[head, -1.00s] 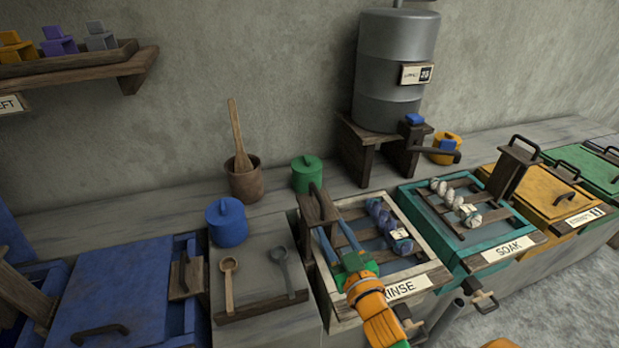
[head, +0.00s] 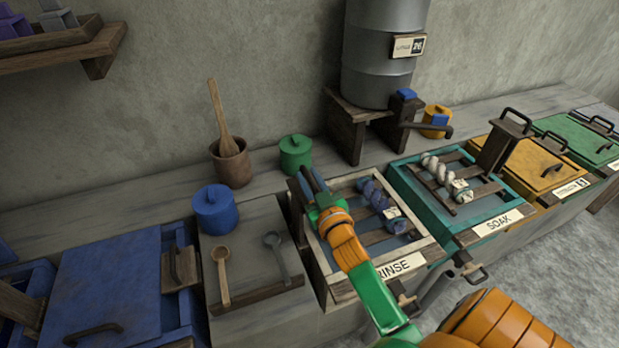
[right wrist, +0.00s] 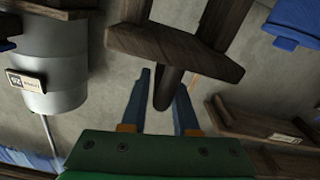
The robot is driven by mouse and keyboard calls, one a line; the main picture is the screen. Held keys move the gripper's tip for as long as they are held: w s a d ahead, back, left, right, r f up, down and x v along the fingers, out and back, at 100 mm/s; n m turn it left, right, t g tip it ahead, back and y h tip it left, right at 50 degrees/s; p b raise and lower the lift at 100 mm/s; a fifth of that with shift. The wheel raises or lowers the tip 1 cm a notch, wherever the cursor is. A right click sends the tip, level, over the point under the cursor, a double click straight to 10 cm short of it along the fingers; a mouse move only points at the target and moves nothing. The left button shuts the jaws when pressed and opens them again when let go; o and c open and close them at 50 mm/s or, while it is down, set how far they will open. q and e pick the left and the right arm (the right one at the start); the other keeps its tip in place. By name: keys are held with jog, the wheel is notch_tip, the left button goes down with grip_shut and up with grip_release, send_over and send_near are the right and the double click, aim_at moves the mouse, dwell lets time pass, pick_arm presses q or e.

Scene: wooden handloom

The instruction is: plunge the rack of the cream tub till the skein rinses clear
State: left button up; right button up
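The cream tub (head: 426,247), labelled RINSE, stands in the middle of the bench. A blue-and-white skein (head: 378,200) lies on its slatted rack (head: 376,237). The rack's dark handle post rises at the tub's left side, partly hidden by my right gripper (head: 309,182). In the right wrist view, the dark wooden handle (right wrist: 175,50) is just ahead of my right gripper (right wrist: 162,100). Its two blue fingers are apart, and one bar end shows between them; I cannot tell whether they touch it. My left gripper is not in view.
The teal SOAK tub (head: 463,231) with a pale skein is right of the cream tub. A grey board (head: 249,250) with two spoons lies left. A blue pot (head: 220,216), green pot (head: 296,154) and metal barrel (head: 385,55) on a stand are behind.

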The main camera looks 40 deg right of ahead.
grip_shut()
jog(key=shift+r, duration=0.15)
dwell(1.0)
